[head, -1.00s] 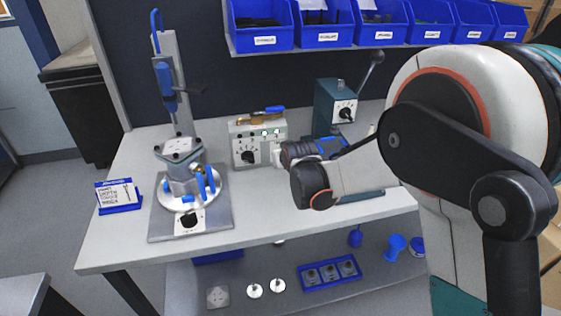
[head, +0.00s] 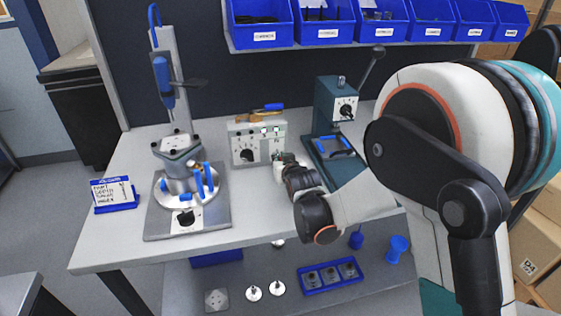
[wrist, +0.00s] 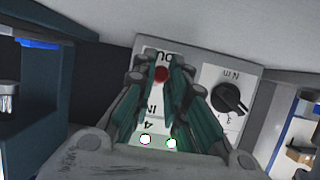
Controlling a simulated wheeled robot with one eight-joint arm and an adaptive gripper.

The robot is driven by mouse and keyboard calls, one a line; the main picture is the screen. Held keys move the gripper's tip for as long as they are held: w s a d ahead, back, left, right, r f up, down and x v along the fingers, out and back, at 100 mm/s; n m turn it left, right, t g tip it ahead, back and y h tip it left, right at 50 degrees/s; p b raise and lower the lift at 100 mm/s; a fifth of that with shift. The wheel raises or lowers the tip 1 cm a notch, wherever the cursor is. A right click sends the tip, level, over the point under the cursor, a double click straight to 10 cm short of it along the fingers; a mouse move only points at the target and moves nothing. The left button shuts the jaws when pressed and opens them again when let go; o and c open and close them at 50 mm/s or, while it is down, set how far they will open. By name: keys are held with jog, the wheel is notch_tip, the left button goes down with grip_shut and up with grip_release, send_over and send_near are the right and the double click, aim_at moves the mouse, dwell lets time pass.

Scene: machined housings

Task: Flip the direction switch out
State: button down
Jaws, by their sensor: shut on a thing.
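The direction switch (wrist: 160,74) shows in the wrist view as a small red-tipped piece on a pale panel, between upside-down lettering like "OU" above and "IN" below. My gripper (wrist: 163,64) has its two dark fingers closed around it, and they hide most of its body. The red tip is nearer the "OU" lettering. In the head view the control box (head: 236,135) stands at the back of the bench, and my gripper (head: 280,159) is at its right front side. The switch is hidden there.
A black dial knob (wrist: 229,98) sits beside the switch. A clamp fixture with blue handles (head: 200,181) stands on the left, and a green press (head: 328,100) to the right. Tools (head: 262,114) lie on top of the box. Blue bins (head: 325,25) hang above.

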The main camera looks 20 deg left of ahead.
jog(key=c, duration=1.6)
grip_release()
jog(key=shift+f, duration=0.1)
jog(key=v, duration=1.2)
